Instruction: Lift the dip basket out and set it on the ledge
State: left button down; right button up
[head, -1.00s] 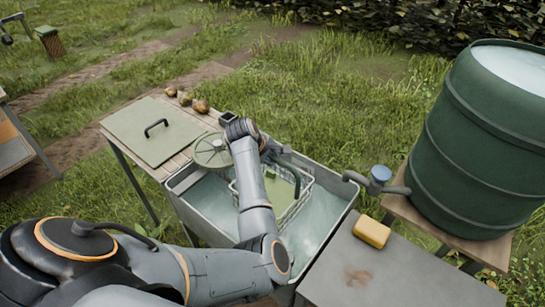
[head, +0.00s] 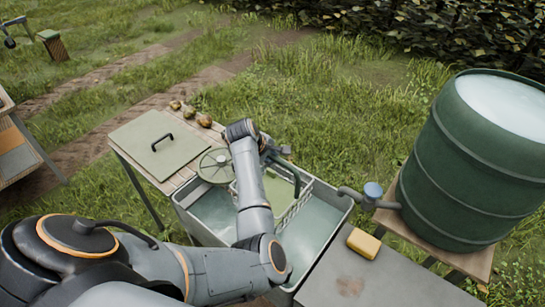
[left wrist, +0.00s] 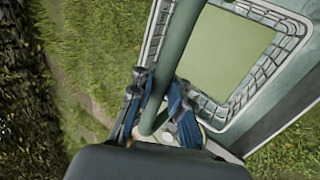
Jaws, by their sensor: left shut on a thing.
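The dip basket (head: 303,204) is a pale wire basket with a green inside and a dark green hoop handle (head: 296,178). It is over or in the grey trough (head: 343,205), which holds water; I cannot tell how far it stands clear of the water. My left gripper (head: 276,152) is shut on the hoop. In the left wrist view the blue-padded fingers (left wrist: 161,110) close around the green handle (left wrist: 177,50), with the basket (left wrist: 290,42) beyond. My forearm hides part of the basket and trough. My right gripper is not in view.
A wooden ledge with a green lid (head: 150,150), a round disc (head: 215,165) and several pears (head: 205,121) adjoins the trough's left end. To the right are a tap (head: 372,190), a yellow sponge (head: 364,243) on a grey table (head: 385,280), and a green barrel (head: 465,165).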

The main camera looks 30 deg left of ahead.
pick_arm(q)
notch_tip(320, 180, up, 3)
jog(key=shift+r+p, duration=0.1)
jog(key=shift+p, duration=0.75)
jog(key=shift+r, duration=1.05)
